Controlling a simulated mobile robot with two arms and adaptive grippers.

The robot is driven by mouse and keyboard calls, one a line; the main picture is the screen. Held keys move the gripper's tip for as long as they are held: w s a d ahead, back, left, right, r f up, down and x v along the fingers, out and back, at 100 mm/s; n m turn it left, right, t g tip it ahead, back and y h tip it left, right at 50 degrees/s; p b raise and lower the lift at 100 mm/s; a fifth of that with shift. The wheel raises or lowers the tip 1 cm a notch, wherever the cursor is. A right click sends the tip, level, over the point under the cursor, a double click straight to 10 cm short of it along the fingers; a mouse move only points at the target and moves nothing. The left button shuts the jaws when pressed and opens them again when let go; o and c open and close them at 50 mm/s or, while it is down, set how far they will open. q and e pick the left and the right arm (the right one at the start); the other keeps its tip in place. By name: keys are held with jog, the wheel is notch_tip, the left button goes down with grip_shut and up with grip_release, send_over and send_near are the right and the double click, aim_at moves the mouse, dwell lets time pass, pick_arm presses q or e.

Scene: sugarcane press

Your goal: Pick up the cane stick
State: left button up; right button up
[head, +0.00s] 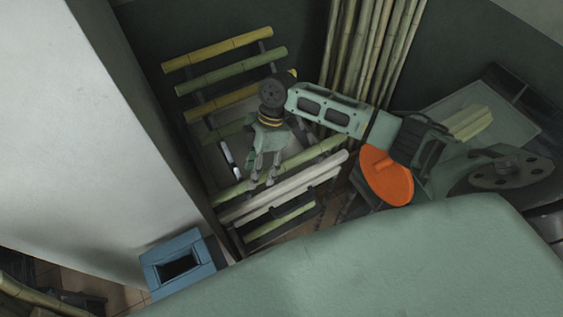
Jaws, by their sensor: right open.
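Several cane sticks lie across a slanted rack in the head view. At the top are a yellow stick (217,48) and a green stick (231,71); other sticks lie lower, partly behind my arm. A yellow-green stick (312,157) crosses the lower part, with a paler stick (290,185) just below it. My right gripper (262,180) points down over the yellow-green stick, its fingers apart. I cannot tell whether the fingers touch the stick. The gripper hides part of it. My left gripper is out of view.
A bundle of tall canes (372,45) stands behind the rack, close to my right arm. A pale wall panel (120,150) borders the rack on the left. A blue box (153,275) with a dark opening is at the lower left. Cut cane pieces (470,122) lie at the right.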

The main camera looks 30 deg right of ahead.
jog(key=shift+x, duration=1.2)
jog(key=shift+a+f, duration=0.1)
jog(key=shift+f, duration=0.2)
jog(key=shift+c, duration=0.3)
jog(key=c, duration=0.9)
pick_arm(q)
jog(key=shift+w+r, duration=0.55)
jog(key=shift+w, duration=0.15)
pick_arm(e)
grip_shut()
jog(key=shift+w, duration=0.1)
